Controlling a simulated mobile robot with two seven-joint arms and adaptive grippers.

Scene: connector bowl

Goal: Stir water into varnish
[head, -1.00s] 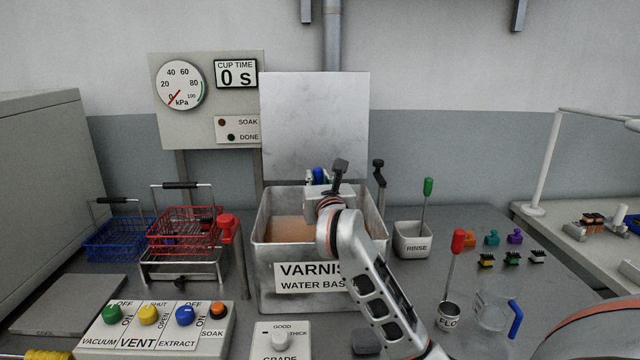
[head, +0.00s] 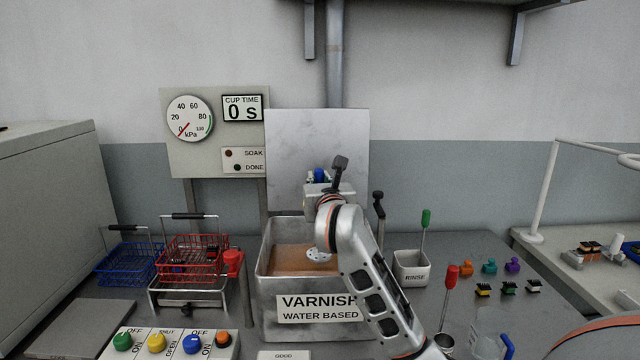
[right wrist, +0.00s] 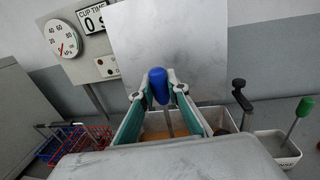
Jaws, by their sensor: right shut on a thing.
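My right gripper (head: 318,181) is above the tank, shut on the blue handle of a stirrer (right wrist: 158,86). The stirrer's pale perforated disc (head: 318,255) shows over the tan varnish (head: 290,258), apparently clear of its surface. The open metal varnish tank (head: 275,305) is labelled "VARNISH WATER BASED". In the right wrist view the stirrer's rod runs down between the fingers over the tank. A clear jug (head: 487,345) with a blue handle stands at the lower right, partly cut off; its contents cannot be told. My left gripper is not in view.
A rinse pot (head: 411,268) with a green-handled tool stands right of the tank. A red-handled tool (head: 451,275) stands in a cup nearby. Red (head: 195,255) and blue (head: 125,268) baskets are at left. Several small connectors (head: 490,267) lie at right.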

